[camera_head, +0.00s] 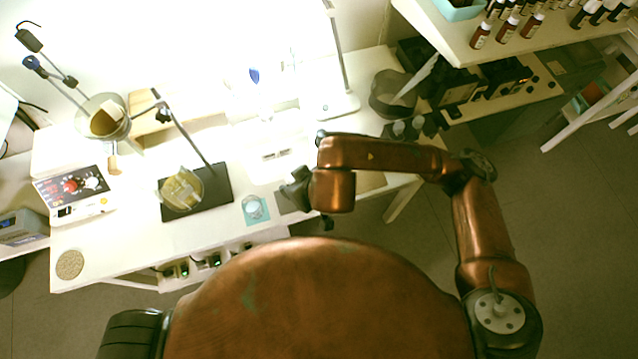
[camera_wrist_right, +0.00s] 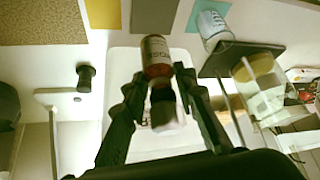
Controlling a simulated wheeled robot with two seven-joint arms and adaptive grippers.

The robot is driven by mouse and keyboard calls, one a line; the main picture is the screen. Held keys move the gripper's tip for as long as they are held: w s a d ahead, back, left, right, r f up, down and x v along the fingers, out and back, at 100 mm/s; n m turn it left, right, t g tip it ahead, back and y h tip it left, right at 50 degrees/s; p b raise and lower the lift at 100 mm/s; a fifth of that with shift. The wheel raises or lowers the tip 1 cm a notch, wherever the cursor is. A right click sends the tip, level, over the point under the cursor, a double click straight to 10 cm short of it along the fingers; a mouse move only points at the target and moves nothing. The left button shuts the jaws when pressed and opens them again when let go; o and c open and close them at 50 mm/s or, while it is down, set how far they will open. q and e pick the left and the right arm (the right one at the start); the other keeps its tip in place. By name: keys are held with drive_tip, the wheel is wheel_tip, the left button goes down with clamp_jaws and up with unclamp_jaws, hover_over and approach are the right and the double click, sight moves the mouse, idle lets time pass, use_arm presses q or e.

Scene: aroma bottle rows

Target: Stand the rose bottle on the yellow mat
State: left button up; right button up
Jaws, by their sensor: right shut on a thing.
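The yellow mat (camera_wrist_right: 102,12) lies at the top of the wrist view, up and left of the bottle. In the head view my right gripper (camera_head: 297,190) is over the bench, and the bottle and the yellow mat are not clearly visible there. My left gripper is not in view.
A grey mat (camera_wrist_right: 155,14) lies beyond the bottle's base. A glass beaker (camera_wrist_right: 213,27) stands on a teal mat (camera_head: 263,218) beside it. A black stand base (camera_head: 222,185) with a clear vessel (camera_head: 181,190) is to the left. A speckled brown board (camera_wrist_right: 40,22) lies beside the yellow mat.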

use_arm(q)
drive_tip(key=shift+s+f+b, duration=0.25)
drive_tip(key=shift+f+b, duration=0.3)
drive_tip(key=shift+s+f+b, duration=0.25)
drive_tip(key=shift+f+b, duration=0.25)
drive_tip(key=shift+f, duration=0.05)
use_arm(e)
drive_tip(key=shift+w+d+f, duration=0.75)
drive_tip(key=shift+d+f, duration=0.3)
drive_tip(key=shift+f, duration=0.65)
drive_tip(key=shift+w+d+f, duration=0.75)
drive_tip(key=shift+d+f, duration=0.3)
drive_tip(key=shift+f, duration=0.65)
drive_tip(key=shift+w+d+f, duration=0.75)
drive_tip(key=shift+d+f, duration=0.3)
drive_tip(key=shift+f, duration=0.65)
drive_tip(key=shift+f, duration=0.2)
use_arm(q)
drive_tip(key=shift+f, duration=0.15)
use_arm(e)
drive_tip(key=o, duration=1.2)
drive_tip(key=shift+c, duration=0.2)
drive_tip(key=shift+r, duration=0.1)
